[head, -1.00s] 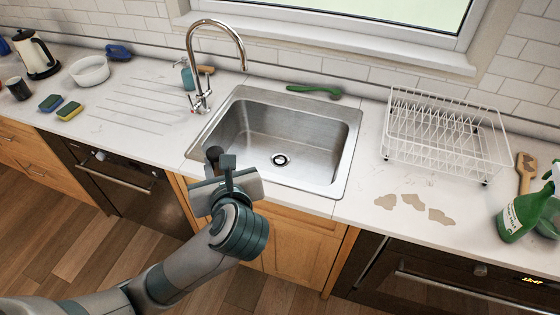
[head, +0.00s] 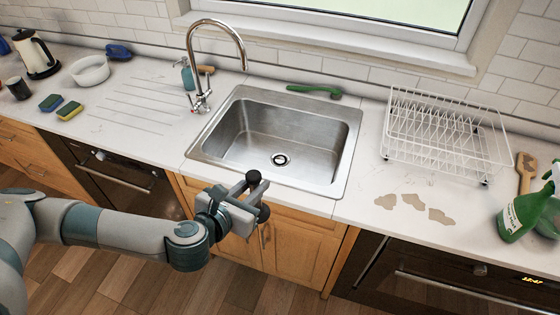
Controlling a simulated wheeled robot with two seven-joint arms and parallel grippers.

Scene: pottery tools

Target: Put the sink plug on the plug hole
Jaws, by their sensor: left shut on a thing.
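The plug hole (head: 280,160) is a dark ring in the floor of the steel sink (head: 318,125), and nothing covers it. My left gripper (head: 252,186) is in front of the sink's near edge, lower left of the plug hole in the picture. It is shut on a small dark round thing, which looks like the sink plug (head: 253,177). The fingers hide part of the plug. The plug is apart from the plug hole. My right gripper is not in view.
A curved tap (head: 217,27) rises at the sink's back left corner. A green brush (head: 314,90) lies behind the sink. A white dish rack (head: 445,135) and a green spray bottle (head: 515,216) stand to the right. Sponges (head: 69,110) lie at left. The basin is empty.

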